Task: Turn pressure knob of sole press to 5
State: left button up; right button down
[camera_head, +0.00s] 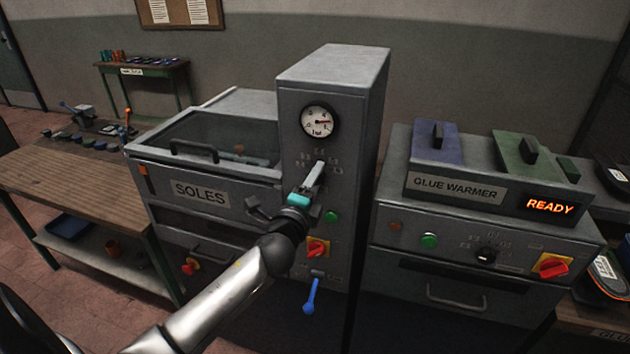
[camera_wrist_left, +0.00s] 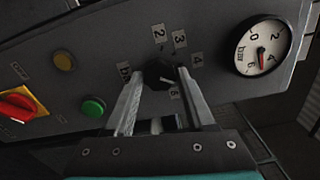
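The sole press (camera_head: 335,75) is a grey machine with a SOLES label. Its black pressure knob (camera_wrist_left: 158,72) shows in the left wrist view, ringed by number labels including 2, 3 and 4. The label below the knob is partly hidden. A white mark shows on the knob's lower side; its exact setting is hard to read. My left gripper (camera_head: 318,168) reaches the press panel, and its fingers (camera_wrist_left: 160,76) sit on both sides of the knob, apparently touching it. In the head view the gripper hides the knob. My right gripper is not in view.
The round bar gauge (camera_head: 319,121) with a red needle sits above the knob. A green button (camera_head: 332,216), a red-yellow switch (camera_head: 318,248) and a blue lever (camera_head: 311,296) are below. The glue warmer (camera_head: 400,215) stands to the right, a wooden workbench (camera_head: 80,185) to the left.

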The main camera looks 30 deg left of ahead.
pick_arm(q)
jog(key=o, duration=0.3)
jog(key=shift+s, duration=0.1)
jog(key=b+v, duration=0.2)
jog(key=v, duration=1.3)
jog(key=shift+d, duration=0.1)
